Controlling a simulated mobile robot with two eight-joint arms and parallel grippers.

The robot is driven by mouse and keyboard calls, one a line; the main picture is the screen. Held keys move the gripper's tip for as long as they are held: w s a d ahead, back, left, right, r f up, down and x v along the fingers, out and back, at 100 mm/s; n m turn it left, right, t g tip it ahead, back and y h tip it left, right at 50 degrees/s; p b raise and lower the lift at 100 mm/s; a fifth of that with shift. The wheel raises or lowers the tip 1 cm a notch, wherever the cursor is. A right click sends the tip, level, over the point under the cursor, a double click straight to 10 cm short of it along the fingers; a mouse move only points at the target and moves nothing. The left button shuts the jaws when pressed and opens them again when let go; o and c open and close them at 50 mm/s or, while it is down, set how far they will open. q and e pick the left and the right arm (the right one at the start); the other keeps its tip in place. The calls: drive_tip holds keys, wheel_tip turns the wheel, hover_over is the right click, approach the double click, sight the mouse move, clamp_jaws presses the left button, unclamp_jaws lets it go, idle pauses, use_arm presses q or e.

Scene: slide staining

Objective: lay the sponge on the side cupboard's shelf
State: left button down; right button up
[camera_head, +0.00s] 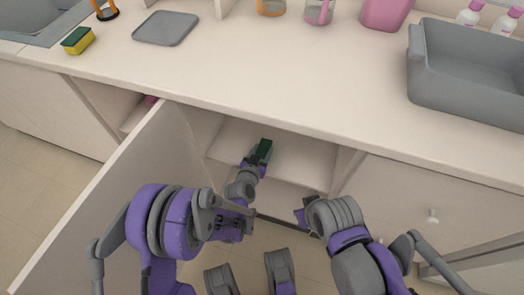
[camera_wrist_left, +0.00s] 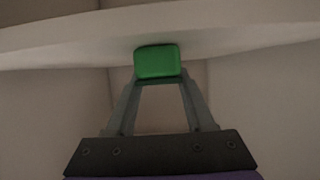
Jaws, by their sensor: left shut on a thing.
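My left gripper (camera_head: 262,157) reaches into the open side cupboard and is shut on a green sponge (camera_head: 265,146). In the left wrist view the sponge (camera_wrist_left: 157,61) sits between the fingertips and overlaps the edge of a pale board (camera_wrist_left: 230,42). I cannot tell whether it touches the board. The cupboard's pale shelf (camera_head: 302,171) shows around the gripper in the head view. My right gripper (camera_head: 303,215) is in front of the cupboard, seen from behind; its fingers do not show clearly.
The cupboard door (camera_head: 125,190) stands open at the left of my left arm. A yellow and green sponge (camera_head: 77,41) and a grey tray (camera_head: 166,28) lie on the countertop (camera_head: 270,70) above. A grey basin (camera_head: 465,100) stands at the right.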

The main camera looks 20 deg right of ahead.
use_arm(q)
drive_tip(key=shift+r, duration=0.1)
drive_tip(key=shift+c, duration=1.4)
unclamp_jaws()
drive_tip(key=p+v, duration=0.1)
drive_tip(key=v, duration=1.1)
drive_tip(key=shift+a, duration=0.1)
